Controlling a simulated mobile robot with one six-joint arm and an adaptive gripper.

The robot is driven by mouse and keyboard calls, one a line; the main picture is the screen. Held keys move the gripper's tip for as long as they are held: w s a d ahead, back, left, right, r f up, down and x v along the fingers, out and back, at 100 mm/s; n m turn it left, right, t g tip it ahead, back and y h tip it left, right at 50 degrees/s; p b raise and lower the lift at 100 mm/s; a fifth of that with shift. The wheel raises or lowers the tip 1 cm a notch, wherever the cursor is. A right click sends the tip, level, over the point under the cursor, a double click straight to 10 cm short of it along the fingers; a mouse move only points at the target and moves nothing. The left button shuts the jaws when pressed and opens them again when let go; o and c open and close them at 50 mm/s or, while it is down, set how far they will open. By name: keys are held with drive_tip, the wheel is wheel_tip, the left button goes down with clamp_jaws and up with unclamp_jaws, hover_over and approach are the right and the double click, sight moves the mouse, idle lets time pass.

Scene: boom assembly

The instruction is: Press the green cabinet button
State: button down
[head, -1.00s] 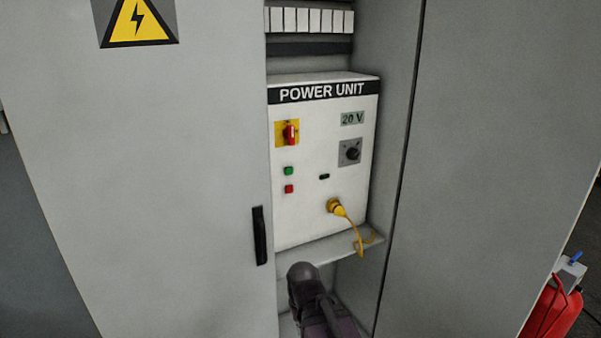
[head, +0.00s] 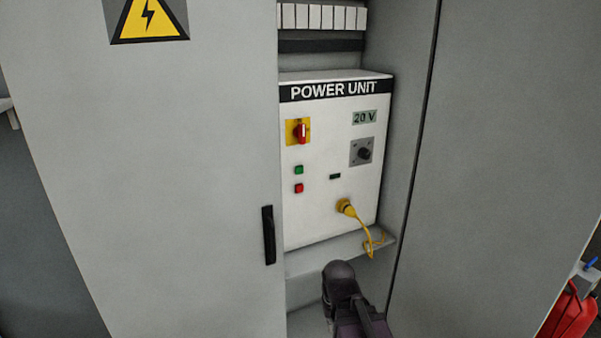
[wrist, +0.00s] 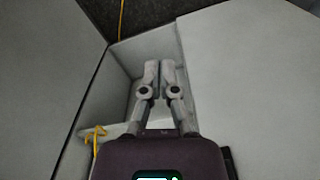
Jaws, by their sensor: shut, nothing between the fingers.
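The green button (head: 299,170) is a small square on the left side of the white power unit (head: 330,220), inside the grey cabinet. A red button (head: 299,188) sits just below it. My gripper (wrist: 159,72) shows in the wrist view with its two grey fingers close together, shut and empty. It points into the lower part of the cabinet opening. In the head view only a dark part of my arm shows at the bottom, below the power unit's shelf and apart from the green button. The wrist view does not show the green button.
A red and yellow rotary switch (head: 299,132) is above the green button. A dark knob (head: 363,153) and a yellow plug with cable (head: 347,207) are to its right. The left cabinet door (head: 170,190) has a black handle (head: 268,235). The right grey panel (head: 500,190) flanks the opening.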

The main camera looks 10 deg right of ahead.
drive_tip(key=w+a+n+t+y+b, duration=0.1)
drive_tip(key=w+a+t, duration=0.15)
drive_tip(key=w, duration=0.45)
drive_tip(key=w+a+t+y+b, duration=0.1)
drive_tip(key=w+t, duration=0.2)
drive_tip(key=w, duration=0.5)
drive_tip(key=m+t+h+b, duration=0.4)
drive_tip(key=m+t+h, duration=0.3)
drive_tip(key=t, duration=1)
approach(299, 170)
drive_tip(key=s+d+r+h, duration=0.1)
drive_tip(key=s+d+r, duration=0.2)
drive_tip(key=d, duration=0.2)
drive_tip(key=shift+w+d+r+m+h, duration=0.1)
drive_tip(key=shift+d+r+m+h, duration=0.1)
drive_tip(key=shift+h, duration=0.35)
drive_tip(key=shift+w+d+r+m+h, duration=0.1)
drive_tip(key=shift+d+h, duration=0.1)
drive_tip(key=shift+h, duration=0.35)
drive_tip(key=shift+w+g, duration=0.15)
drive_tip(key=shift+g, duration=0.1)
drive_tip(key=w+a, duration=0.2)
drive_tip(key=w, duration=0.6)
drive_tip(key=shift+a, duration=0.35)
